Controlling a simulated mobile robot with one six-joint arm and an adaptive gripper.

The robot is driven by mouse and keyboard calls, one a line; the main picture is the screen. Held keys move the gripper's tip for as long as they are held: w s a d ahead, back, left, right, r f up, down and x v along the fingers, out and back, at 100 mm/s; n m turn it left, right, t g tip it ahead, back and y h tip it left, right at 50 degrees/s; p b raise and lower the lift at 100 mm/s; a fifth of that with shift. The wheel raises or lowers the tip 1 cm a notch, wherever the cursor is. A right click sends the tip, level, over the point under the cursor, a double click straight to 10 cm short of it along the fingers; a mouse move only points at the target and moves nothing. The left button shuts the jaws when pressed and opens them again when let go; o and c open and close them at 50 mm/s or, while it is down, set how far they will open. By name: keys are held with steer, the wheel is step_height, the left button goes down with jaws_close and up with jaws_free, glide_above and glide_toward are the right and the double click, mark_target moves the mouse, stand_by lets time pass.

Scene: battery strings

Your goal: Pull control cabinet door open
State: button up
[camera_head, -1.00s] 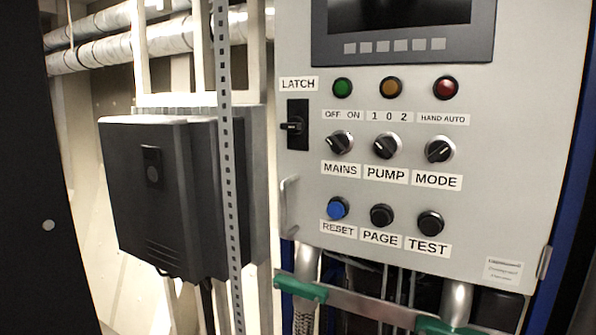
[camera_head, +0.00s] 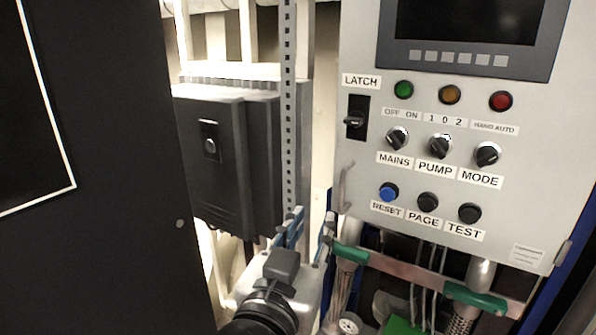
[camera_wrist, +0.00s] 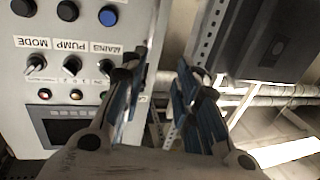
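The control cabinet door (camera_head: 365,220) is a light grey panel, closed, at the right of the head view. Its black latch (camera_head: 355,120) sits at the upper left edge with the knob horizontal. A metal pull handle (camera_head: 346,188) is on the door's lower left edge. My gripper (camera_head: 310,228) is below and left of the handle, apart from it as far as the head view shows. In the wrist view my gripper (camera_wrist: 158,85) has its blue-sided fingers spread with a gap between them, empty. The panel (camera_wrist: 90,20) shows upside down at the left there; the handle is hidden.
A dark box (camera_head: 225,150) hangs on the wall left of the door, behind a perforated metal strut (camera_head: 289,100). A bar with green ends (camera_head: 405,270) runs below the door, with pipes and cables. A black panel (camera_head: 110,200) fills the left.

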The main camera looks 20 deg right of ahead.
mark_target(342, 183)
steer(key=shift+g+h, duration=0.3)
steer(key=shift+h, duration=0.1)
steer(key=x, duration=1.7)
steer(key=shift+s+d+r, duration=0.1)
steer(key=shift+s+d, duration=0.1)
steer(key=shift+d, duration=0.25)
steer(key=shift+c, duration=0.5)
jaws_close()
